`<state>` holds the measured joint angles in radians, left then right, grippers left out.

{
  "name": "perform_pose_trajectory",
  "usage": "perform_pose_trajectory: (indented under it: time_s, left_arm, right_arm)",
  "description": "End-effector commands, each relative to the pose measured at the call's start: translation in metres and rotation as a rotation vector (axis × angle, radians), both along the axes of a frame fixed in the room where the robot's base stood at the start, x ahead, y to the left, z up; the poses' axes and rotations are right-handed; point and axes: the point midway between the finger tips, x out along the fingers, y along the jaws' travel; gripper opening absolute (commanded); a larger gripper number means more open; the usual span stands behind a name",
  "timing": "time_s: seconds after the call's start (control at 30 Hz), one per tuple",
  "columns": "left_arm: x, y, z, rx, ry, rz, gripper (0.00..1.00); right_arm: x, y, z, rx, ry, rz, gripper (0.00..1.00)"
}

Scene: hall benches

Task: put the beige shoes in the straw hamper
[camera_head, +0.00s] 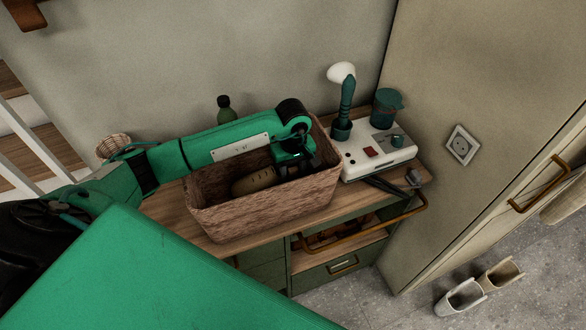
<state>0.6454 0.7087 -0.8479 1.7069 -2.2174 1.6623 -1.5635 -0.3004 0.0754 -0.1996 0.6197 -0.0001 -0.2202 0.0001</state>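The straw hamper (262,214), a brown woven open box, stands on a wooden-topped cabinet. My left arm reaches over its back edge, and my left gripper (292,172) points down inside its right part. The fingertips are dark and partly hidden, so I cannot tell whether they are open or shut. A brown, ridged, rounded thing (254,180) lies inside, left of the gripper; I cannot tell whether it is a shoe. On the floor at lower right stand a pale, whitish shoe (461,298) and a beige shoe (501,275), side by side. My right gripper is out of view.
Right of the hamper is a white device (376,158) with a dark green cup (387,109) and a white-headed green brush-like thing (345,105). A dark green bottle (224,110) stands behind. A brown rail (370,230) juts from the cabinet front. Grey floor is clear around the shoes.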

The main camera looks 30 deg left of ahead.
Motion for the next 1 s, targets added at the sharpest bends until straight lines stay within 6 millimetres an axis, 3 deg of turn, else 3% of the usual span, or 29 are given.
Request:
perform_pose_trajectory:
  time_s: [0.47, 1.0]
  left_arm:
    - [0.001, 0.000, 0.006, 0.000, -0.003, 0.000, 0.51]
    - [0.001, 0.000, 0.102, 0.000, -0.004, -0.001, 0.51]
  right_arm:
    - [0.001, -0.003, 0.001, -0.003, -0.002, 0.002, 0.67]
    - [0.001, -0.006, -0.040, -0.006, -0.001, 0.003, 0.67]
